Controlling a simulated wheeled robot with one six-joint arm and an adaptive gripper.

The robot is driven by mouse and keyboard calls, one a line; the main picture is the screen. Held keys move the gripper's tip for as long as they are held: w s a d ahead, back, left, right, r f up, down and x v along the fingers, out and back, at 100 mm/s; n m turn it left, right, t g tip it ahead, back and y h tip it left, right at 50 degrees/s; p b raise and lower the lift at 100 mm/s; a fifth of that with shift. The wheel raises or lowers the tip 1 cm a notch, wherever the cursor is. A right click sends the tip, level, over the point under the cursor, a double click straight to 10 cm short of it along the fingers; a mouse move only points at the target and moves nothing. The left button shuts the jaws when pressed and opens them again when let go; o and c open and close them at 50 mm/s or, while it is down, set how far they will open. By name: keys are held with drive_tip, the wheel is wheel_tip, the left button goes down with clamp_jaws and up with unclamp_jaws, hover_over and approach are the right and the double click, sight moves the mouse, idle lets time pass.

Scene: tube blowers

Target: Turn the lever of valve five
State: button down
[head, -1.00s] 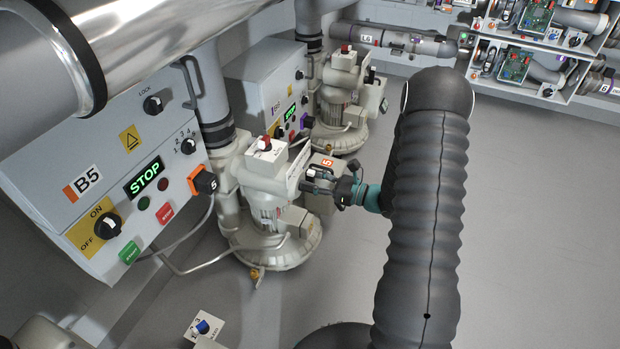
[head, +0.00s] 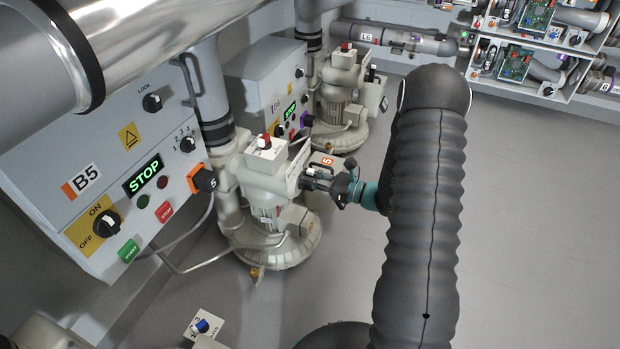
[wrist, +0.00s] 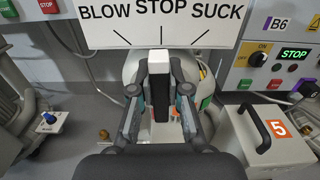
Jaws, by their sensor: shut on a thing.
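The lever (wrist: 161,106) of the valve is a dark upright bar with a pale tip. It stands below the white BLOW STOP SUCK plate (wrist: 160,20) in the wrist view and lines up with the STOP mark. My gripper (wrist: 161,90) is shut on the lever, one finger on each side. In the head view my gripper (head: 312,180) is at the side of the cream blower (head: 268,185) beside panel B5 (head: 110,190); the lever itself is hard to make out there. A box with an orange 5 (wrist: 270,140) sits right of the gripper.
Panel B5 reads STOP in green. Panel B6 (wrist: 275,60) and a second blower (head: 340,95) stand behind. A big shiny pipe (head: 140,40) runs overhead at upper left. The grey floor (head: 530,220) to the right is clear.

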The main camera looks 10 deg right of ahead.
drive_tip(key=n+b, duration=0.2)
drive_tip(key=s+n+b, duration=0.1)
drive_tip(key=n+b, duration=0.1)
drive_tip(key=b, duration=0.1)
drive_tip(key=a+f+n+b, duration=0.1)
drive_tip(key=b, duration=0.2)
drive_tip(key=shift+s+f+n, duration=0.1)
drive_tip(key=shift+s+n, duration=0.1)
drive_tip(key=shift+n, duration=0.2)
drive_tip(key=n+b, duration=0.1)
drive_tip(key=b, duration=0.1)
drive_tip(key=n+b, duration=0.1)
drive_tip(key=b, duration=0.1)
drive_tip(key=shift+s+a+n, duration=0.25)
drive_tip(key=shift+n, duration=0.05)
drive_tip(key=c, duration=1.1)
unclamp_jaws()
drive_tip(key=v, duration=1.2)
